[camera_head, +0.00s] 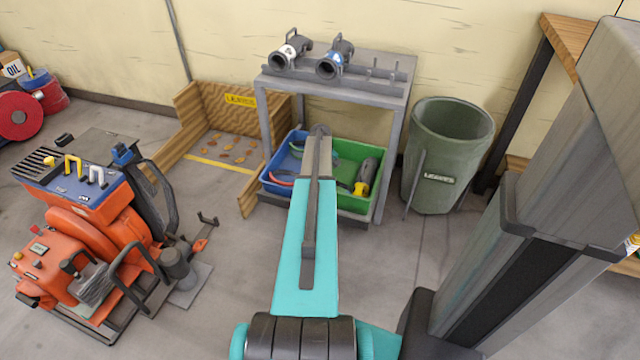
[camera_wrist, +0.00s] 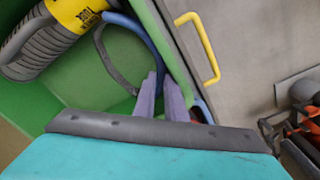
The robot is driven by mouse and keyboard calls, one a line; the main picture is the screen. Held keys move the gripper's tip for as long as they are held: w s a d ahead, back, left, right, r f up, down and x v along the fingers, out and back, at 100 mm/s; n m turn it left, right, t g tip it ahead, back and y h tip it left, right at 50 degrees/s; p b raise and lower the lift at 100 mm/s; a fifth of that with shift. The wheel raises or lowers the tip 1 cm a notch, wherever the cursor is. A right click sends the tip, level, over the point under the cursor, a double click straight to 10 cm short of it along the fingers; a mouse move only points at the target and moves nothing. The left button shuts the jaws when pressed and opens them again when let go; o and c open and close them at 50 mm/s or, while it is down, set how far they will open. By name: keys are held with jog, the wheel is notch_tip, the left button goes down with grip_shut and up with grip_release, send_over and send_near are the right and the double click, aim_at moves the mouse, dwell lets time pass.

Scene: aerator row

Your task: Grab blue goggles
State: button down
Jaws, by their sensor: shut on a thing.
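In the wrist view my gripper (camera_wrist: 161,98) reaches down into a green tray (camera_wrist: 75,85), close to its wall. Its two purple-grey fingers are shut on the blue goggles (camera_wrist: 143,27). The goggles show as a curved blue band running down to the fingers, with a thin dark strap looping at its left. The part between the fingers is mostly hidden. In the head view my arm covers the gripper and the goggles. The green tray (camera_head: 350,205) shows there under a grey table.
A grey and yellow tool (camera_wrist: 50,35) lies in the tray beside the goggles. A yellow handle (camera_wrist: 205,45) stands outside the tray wall. A blue tray (camera_head: 275,190) adjoins on the left. The grey table (camera_head: 385,62) overhangs both trays; a green bin (camera_head: 440,150) stands right.

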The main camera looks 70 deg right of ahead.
jog(key=shift+s+a+r+p, duration=0.15)
jog(key=shift+r+p, duration=0.25)
jog(key=shift+r, duration=0.3)
jog(key=shift+s+a+r+p, duration=0.1)
jog(key=shift+a+r+p, duration=0.2)
jog(key=shift+r, duration=0.45)
jog(key=shift+s+a+r+p, duration=0.15)
jog(key=shift+r+p, duration=0.3)
jog(key=shift+r, duration=0.25)
jog(key=shift+d, duration=0.1)
jog(key=shift+r, duration=0.1)
